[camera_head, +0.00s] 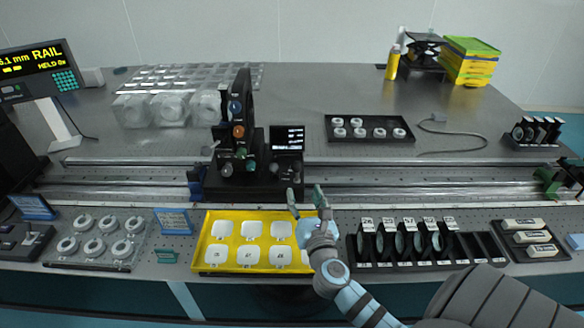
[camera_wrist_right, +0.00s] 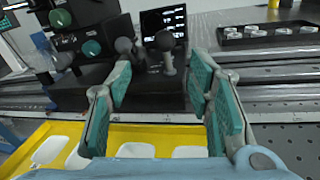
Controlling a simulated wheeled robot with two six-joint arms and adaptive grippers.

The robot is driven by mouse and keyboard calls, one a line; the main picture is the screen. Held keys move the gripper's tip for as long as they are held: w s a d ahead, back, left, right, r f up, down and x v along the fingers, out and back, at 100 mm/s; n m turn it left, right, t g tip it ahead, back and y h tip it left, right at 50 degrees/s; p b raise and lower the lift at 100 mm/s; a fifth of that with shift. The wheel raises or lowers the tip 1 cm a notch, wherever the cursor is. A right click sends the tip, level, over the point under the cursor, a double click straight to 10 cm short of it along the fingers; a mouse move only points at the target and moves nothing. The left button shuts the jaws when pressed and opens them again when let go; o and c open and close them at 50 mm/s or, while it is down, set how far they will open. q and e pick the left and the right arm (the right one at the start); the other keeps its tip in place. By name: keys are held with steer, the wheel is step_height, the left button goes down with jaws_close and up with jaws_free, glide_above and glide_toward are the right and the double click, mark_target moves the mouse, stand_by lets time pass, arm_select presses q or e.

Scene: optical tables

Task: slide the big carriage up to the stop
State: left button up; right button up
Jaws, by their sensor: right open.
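The big carriage (camera_head: 262,185) is a black block on the long rail (camera_head: 400,180), left of the middle. It carries a tall black plate with round optics and a small screen; its near side also shows in the wrist view (camera_wrist_right: 110,90). A black ball-topped post (camera_wrist_right: 167,55) stands on its front. My right gripper (camera_head: 307,194) is open and empty just in front of the carriage's right part. In the wrist view its two green-padded fingers (camera_wrist_right: 160,90) are spread below that post, apart from it. A green block (camera_head: 548,182) sits at the rail's right end and a blue block (camera_head: 196,183) beside the carriage's left; I cannot tell which is the stop.
A yellow tray (camera_head: 203,245) with white pieces lies under my right gripper. A black rack (camera_head: 400,262) of lenses stands to its right. A readout (camera_head: 38,68) showing RAIL is at the far left. The rail right of the carriage looks clear.

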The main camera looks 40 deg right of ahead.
mark_target(298, 172)
steer(key=x, duration=0.7)
steer(key=b+x, duration=0.1)
steer(key=x, duration=0.3)
steer(key=shift+s+d+f, duration=0.15)
steer(key=shift+s+d, duration=0.05)
steer(key=shift+d, duration=0.1)
steer(key=shift+w+d, duration=0.2)
steer(key=shift+w, duration=0.25)
arm_select(q)
steer(key=shift+w+f, duration=0.55)
steer(key=shift+w, duration=0.1)
steer(key=shift+s, duration=0.15)
arm_select(e)
steer(key=shift+c, duration=0.3)
jaws_close()
